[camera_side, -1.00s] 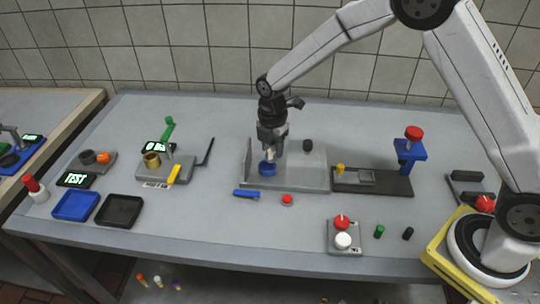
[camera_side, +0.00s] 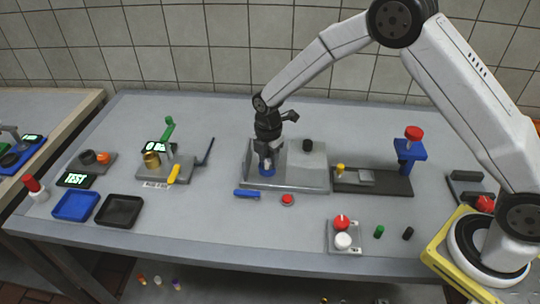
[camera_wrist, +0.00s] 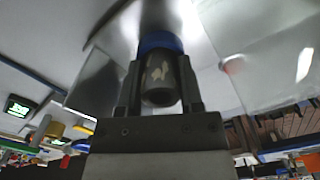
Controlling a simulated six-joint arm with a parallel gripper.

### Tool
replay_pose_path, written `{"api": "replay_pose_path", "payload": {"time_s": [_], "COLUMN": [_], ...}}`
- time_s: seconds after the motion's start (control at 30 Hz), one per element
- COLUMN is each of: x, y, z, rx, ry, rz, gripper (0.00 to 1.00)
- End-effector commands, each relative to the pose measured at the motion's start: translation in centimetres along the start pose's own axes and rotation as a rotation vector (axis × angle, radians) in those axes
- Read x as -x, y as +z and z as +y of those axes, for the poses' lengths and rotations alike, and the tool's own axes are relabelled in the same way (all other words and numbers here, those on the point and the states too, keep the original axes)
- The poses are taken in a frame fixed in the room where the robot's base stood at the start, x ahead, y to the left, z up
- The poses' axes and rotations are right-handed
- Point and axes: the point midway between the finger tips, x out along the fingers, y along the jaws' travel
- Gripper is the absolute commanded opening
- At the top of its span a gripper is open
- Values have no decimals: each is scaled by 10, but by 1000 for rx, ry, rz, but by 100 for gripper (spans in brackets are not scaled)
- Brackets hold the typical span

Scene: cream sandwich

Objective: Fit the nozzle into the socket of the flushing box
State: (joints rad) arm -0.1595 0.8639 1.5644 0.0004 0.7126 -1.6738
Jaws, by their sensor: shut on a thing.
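The flushing box (camera_side: 312,180) is a grey tray with clear walls near the middle of the table in the side view. Its blue ring-shaped socket (camera_side: 267,173) is at the box's left side. My gripper (camera_side: 267,161) points down directly over this socket, with its fingertips close to it. In the wrist view my gripper (camera_wrist: 160,92) is shut on the nozzle (camera_wrist: 158,78), a dark cylinder with a pale mark. The blue socket (camera_wrist: 160,42) shows right at the nozzle's far end. The contact is hidden, so I cannot tell how deep the nozzle sits.
A black knob (camera_side: 307,145) stands at the back of the box. A blue clip (camera_side: 246,194) and a red button (camera_side: 287,199) lie in front. A dark fixture (camera_side: 385,186) is close on the right, and a brass-cup station (camera_side: 152,160) stands to the left.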

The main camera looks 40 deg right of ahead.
Motion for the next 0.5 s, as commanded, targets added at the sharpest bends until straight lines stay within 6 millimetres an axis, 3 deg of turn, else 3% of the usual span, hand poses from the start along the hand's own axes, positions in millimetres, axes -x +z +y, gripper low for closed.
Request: {"api": "replay_pose_path", "payload": {"time_s": [0.5], "x": [-8], "y": [0], "z": [0], "rx": [0], "ry": [0], "rz": [0], "gripper": [0]}}
